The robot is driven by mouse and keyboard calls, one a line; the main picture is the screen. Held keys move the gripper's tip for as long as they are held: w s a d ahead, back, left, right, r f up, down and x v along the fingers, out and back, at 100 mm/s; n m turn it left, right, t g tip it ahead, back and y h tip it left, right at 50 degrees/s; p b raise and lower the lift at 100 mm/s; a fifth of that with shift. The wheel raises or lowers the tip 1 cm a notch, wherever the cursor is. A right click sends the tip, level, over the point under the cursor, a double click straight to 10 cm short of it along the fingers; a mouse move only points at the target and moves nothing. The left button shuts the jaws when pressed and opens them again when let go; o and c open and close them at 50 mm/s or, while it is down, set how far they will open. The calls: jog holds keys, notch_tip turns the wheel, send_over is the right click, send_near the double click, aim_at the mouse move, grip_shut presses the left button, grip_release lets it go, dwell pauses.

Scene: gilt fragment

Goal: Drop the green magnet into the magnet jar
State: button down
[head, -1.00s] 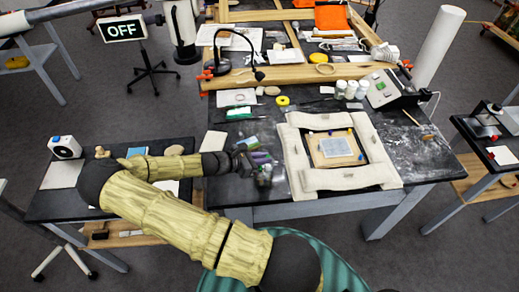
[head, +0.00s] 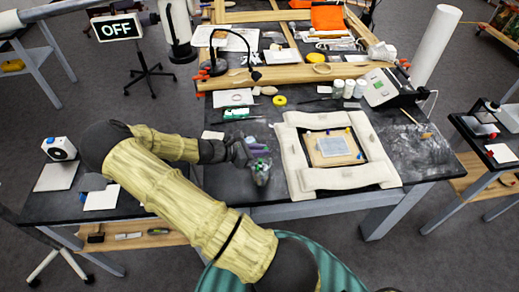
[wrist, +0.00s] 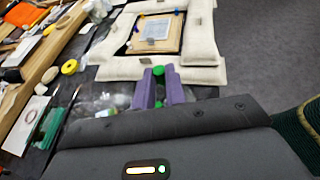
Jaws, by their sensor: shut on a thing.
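My gripper (head: 258,148) has purple fingers and is over the left front part of the dark worktable (head: 225,185). In the wrist view the fingers (wrist: 160,85) are closed on the green magnet (wrist: 158,72), which shows between their tips. A clear, glassy container, likely the magnet jar (head: 262,178), stands near the table's front edge, just below the fingers in the head view. Green shows at its top, and I cannot tell whether that is the held magnet or something in the jar. In the wrist view my fingers hide much of that area.
A padded cream frame around a board (head: 300,182) lies just right of the gripper. A lower side table (head: 60,208) stands at left.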

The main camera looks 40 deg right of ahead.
jog(key=b, duration=0.3)
send_over(260, 168)
jog(key=shift+s+a+f, duration=0.1)
jog(key=shift+f, duration=2.15)
jog(key=c, duration=1.4)
grip_release()
jog(key=shift+o, duration=0.2)
jog(key=b+v, duration=0.3)
jog(key=v, duration=1.4)
jog(key=shift+a+r+b, duration=0.15)
jog(key=shift+a+b, duration=0.05)
jog(key=shift+b, duration=0.1)
